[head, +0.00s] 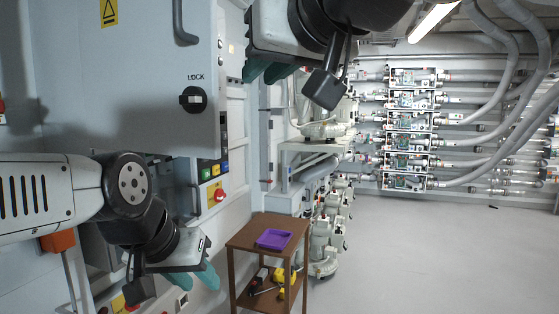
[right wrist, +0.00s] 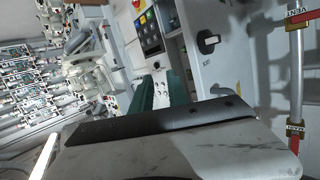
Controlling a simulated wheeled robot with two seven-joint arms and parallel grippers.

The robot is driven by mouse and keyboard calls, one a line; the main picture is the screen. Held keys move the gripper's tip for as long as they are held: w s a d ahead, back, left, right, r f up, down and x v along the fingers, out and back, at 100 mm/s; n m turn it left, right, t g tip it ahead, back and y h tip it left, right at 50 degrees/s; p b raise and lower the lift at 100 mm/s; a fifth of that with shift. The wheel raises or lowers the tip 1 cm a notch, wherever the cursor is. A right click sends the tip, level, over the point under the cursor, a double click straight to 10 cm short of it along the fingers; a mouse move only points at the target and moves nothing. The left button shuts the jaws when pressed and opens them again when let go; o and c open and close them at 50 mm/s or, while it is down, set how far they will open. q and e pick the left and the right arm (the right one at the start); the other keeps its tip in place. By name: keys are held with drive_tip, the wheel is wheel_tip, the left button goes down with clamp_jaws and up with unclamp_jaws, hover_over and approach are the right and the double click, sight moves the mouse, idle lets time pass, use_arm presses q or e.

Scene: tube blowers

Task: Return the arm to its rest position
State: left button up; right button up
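My left arm comes in from the left in the head view. Its gripper (head: 208,277) hangs low in front of the cabinet, left of the small brown table. Its teal fingers are partly hidden behind the gripper body, so its opening is unclear. My right gripper (head: 267,72) is high in the upper middle of the head view, to the right of the cabinet door. In the right wrist view its two teal fingers (right wrist: 161,90) stand apart with nothing visible between them. No object shows in either gripper.
A grey cabinet (head: 120,100) with a lock knob (head: 193,99) stands close on the left. A brown table (head: 246,236) holds a purple tray (head: 273,239), with tools on its lower shelf. Tube blowers (head: 408,130) line the back wall. The floor (head: 430,250) at right is clear.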

drive_tip(key=w+d+f+m+g+h, duration=0.1)
drive_tip(key=w+d+f+g+h, duration=0.1)
drive_tip(key=d+f, duration=0.5)
drive_tip(key=w+d+f+m+g+h, duration=0.1)
drive_tip(key=w+d+f+m+g, duration=0.15)
drive_tip(key=f, duration=0.85)
drive_tip(key=s+d+f+g+h, duration=0.1)
drive_tip(key=d+f, duration=0.2)
drive_tip(key=f, duration=0.5)
drive_tip(key=s+d+f+g, duration=0.2)
drive_tip(key=d+f, duration=0.2)
drive_tip(key=f, duration=0.3)
drive_tip(key=shift+s+f+m+h, duration=0.25)
drive_tip(key=shift+f+m+h, duration=0.1)
drive_tip(key=shift+h, duration=0.05)
